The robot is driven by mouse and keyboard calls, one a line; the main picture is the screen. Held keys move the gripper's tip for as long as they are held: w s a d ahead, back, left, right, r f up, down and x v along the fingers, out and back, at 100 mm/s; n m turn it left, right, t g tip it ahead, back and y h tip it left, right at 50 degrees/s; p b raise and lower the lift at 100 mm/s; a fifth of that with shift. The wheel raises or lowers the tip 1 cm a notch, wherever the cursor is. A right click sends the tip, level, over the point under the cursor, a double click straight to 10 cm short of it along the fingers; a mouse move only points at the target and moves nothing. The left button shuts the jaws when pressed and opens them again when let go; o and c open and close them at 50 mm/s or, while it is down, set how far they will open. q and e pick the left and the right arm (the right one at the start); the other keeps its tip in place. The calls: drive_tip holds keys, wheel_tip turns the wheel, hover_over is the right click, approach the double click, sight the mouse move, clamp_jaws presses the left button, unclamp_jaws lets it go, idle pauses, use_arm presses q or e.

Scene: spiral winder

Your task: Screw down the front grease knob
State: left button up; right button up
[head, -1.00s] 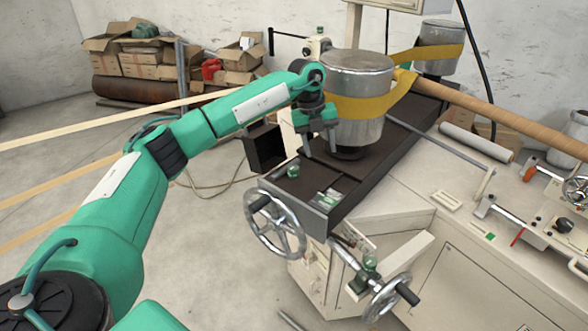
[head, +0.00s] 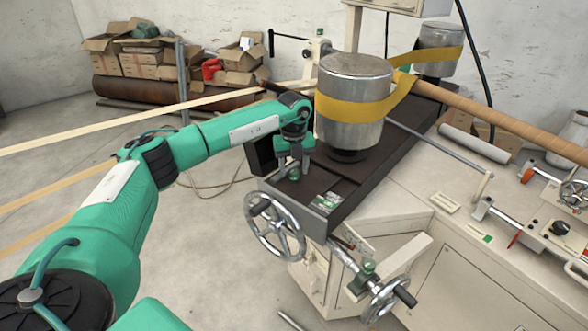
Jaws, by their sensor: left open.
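A small green grease knob (head: 293,174) stands on the dark top of the machine's beam, near its front end. My left gripper (head: 293,167) points down over this knob. Its two fingers are apart, one on either side of the knob in the picture, and the knob shows low between them. I cannot tell whether the fingers touch it. Part of the knob is hidden by the gripper. My right gripper is not in view.
A metal drum (head: 350,125) with a yellow belt (head: 395,98) stands on the beam (head: 325,185) just right of my gripper. A large handwheel (head: 275,228) is at the beam's front end, with a smaller handwheel (head: 385,300) lower right. Cardboard boxes (head: 140,62) lie far behind.

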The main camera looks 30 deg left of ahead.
use_arm(q)
drive_tip(key=shift+f, duration=0.8)
drive_tip(key=c, duration=1)
drive_tip(key=shift+o, duration=0.2)
